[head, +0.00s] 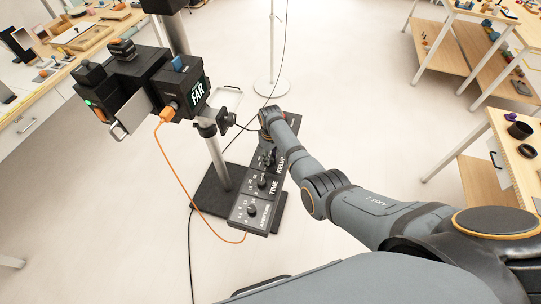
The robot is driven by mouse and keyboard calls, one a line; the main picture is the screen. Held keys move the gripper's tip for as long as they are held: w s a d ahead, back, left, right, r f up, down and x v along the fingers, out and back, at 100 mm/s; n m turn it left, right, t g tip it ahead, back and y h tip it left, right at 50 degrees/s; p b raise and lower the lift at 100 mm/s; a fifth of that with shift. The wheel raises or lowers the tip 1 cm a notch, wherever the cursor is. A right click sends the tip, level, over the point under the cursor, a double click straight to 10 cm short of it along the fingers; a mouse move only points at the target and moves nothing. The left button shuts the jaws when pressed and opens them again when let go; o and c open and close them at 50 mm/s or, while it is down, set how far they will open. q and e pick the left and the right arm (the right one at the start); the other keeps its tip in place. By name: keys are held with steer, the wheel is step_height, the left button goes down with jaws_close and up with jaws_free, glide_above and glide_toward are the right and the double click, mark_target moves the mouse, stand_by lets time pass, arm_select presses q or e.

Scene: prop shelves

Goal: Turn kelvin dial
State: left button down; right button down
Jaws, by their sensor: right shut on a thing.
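A dark control panel (257,204) with several dials hangs on a stand, low in the middle of the head view. Its upper section is labelled KELVIN (281,165), its middle section TIME. My right arm reaches in from the lower right over the panel. My right gripper (268,158) is shut on the kelvin dial beside that label; the gripper and wrist hide most of the dial. The time dial (262,183) and the lowest dial (252,209) show clear of the gripper. My left gripper is not in view.
A black lamp or camera unit marked FAR (197,92) sits above the panel, on a metal pole (217,160) with a dark base. An orange cable (172,170) loops from it to the panel. Benches with props stand left and right; the floor between is mostly clear.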

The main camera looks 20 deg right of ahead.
mark_target(271, 158)
stand_by(0.4)
steer(key=c, duration=1)
jaws_free()
step_height(271, 158, up, 12)
